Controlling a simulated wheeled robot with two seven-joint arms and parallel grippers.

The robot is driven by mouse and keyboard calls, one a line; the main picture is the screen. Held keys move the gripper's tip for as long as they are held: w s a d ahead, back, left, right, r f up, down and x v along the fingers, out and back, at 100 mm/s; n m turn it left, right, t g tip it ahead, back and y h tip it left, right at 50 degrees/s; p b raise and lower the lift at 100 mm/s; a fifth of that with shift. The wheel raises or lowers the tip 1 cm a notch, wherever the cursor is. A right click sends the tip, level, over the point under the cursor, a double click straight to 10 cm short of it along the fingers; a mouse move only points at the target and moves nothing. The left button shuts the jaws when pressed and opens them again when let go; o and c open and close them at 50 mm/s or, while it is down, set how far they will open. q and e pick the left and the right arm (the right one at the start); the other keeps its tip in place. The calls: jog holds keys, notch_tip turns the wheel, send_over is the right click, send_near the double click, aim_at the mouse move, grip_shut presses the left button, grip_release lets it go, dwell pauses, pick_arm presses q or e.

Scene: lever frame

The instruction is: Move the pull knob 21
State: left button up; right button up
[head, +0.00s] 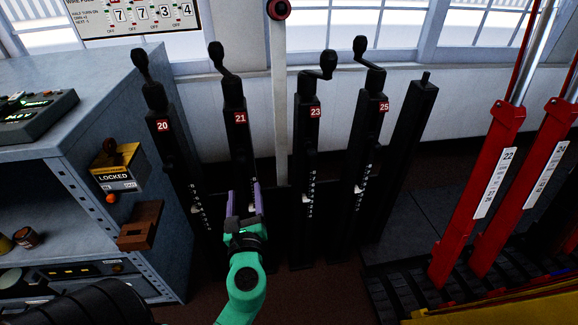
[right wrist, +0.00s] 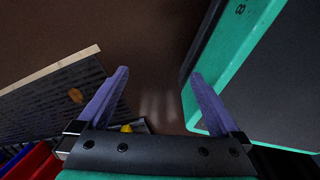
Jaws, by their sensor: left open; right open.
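The black post with the red 21 label (head: 240,118) stands second from the left in the row. A bent black crank handle (head: 218,57) tops it. My left gripper (head: 244,198) is open, its purple fingers pointing up in front of the lower part of this post. I cannot tell whether they touch it. A small pull knob on post 21 is not clearly visible; the gripper covers the spot where neighbouring posts show small light fittings. My right gripper (right wrist: 159,75) is open and empty in the right wrist view.
Similar black posts 20 (head: 163,126), 23 (head: 315,112) and 25 (head: 384,107) stand close on both sides. Red levers 22 (head: 507,154) and 24 (head: 557,147) are at right. A grey cabinet (head: 45,148) with a yellow LOCKED box (head: 118,168) is at left.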

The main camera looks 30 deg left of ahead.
aim_at(241, 163)
pick_arm(q)
jog(key=x, duration=0.5)
jog(key=p+x, duration=0.1)
jog(key=x, duration=0.8)
jog(key=shift+a+p, duration=0.4)
jog(key=shift+a, duration=0.15)
grip_shut()
pick_arm(e)
jog(key=shift+a+r, duration=0.8)
jog(key=shift+r, duration=0.2)
